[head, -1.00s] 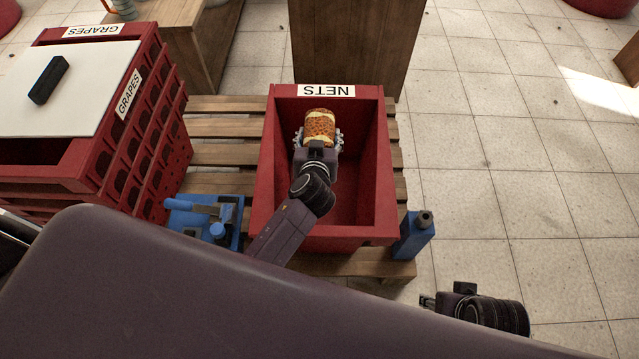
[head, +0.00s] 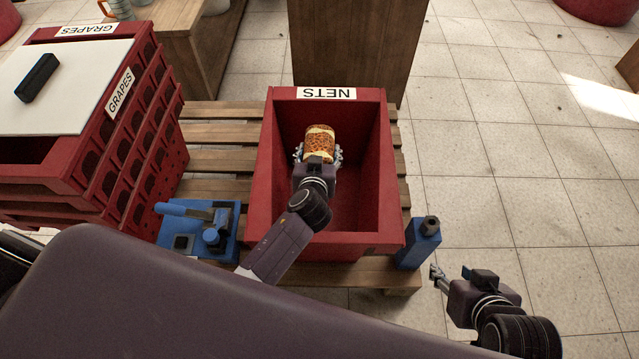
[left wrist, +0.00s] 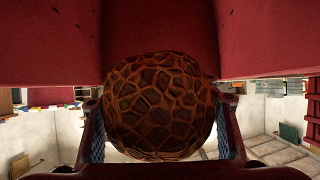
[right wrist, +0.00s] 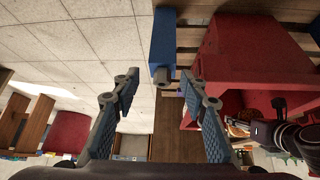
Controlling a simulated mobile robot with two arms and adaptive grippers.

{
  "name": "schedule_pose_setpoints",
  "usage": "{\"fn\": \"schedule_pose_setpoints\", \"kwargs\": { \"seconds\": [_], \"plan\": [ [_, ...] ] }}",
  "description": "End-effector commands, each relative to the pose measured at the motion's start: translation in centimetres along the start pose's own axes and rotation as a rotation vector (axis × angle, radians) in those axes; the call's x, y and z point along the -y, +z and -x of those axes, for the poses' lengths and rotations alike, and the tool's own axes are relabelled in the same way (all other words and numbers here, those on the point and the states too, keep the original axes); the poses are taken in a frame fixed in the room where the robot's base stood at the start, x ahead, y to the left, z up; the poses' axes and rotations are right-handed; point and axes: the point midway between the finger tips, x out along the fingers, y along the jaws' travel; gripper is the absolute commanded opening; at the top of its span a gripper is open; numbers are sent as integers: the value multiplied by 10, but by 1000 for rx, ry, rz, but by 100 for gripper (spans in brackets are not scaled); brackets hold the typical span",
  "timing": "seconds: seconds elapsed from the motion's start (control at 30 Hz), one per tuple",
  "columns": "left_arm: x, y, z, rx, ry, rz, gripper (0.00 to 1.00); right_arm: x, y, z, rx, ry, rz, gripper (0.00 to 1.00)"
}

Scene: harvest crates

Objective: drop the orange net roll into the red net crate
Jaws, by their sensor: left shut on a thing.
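The orange net roll (head: 319,142), with pale ends and a mesh pattern, is over the red net crate (head: 258,205) labelled NETS. My left gripper (head: 318,157) is shut on the roll, holding it within the crate's opening as seen from the head. In the left wrist view the roll (left wrist: 158,105) fills the space between the fingers, with red crate wall (left wrist: 50,40) behind it. How high the roll is above the crate floor is hard to tell. My right gripper (head: 436,283) is right of the crate; its fingers are apart and empty in the right wrist view (right wrist: 160,88).
A blue bottle (head: 420,244) stands at the crate's right front corner on the wooden pallet (head: 215,133). A blue tool (head: 199,230) lies left of the crate. Stacked red GRAPES crates (head: 140,130) stand at left, with a white lid (head: 70,85) and black block (head: 37,78).

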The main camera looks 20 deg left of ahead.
Motion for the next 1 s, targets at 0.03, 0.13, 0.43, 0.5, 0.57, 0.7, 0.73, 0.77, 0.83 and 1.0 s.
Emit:
{"fn": "schedule_pose_setpoints", "kwargs": {
  "seconds": [0.03,0.13,0.43,0.5,0.57,0.7,0.73,0.77,0.83,1.0],
  "plan": [
    [0,1,-1,-3,1,0,22,1,-7,-2,-29,-2,1,40],
    [0,3,-2,-3,0,0,22,3,-22,-4,-88,-5,2,40],
    [0,8,-5,-3,0,0,22,6,-56,-4,-224,-12,5,40],
    [0,9,-5,-3,0,0,22,7,-60,-4,-241,-13,5,40],
    [0,9,-6,-3,0,0,22,7,-62,-3,-251,-14,5,40],
    [0,9,-6,-3,0,0,22,7,-64,-3,-259,-14,5,40],
    [0,9,-6,-3,0,0,22,7,-65,-3,-260,-14,5,40],
    [0,9,-6,-3,0,0,22,7,-65,-3,-260,-14,5,40],
    [0,9,-6,-3,0,0,22,7,-64,-3,-259,-14,5,40],
    [0,10,-5,-3,0,0,69,7,-64,-3,-259,-14,5,40]
  ]
}}
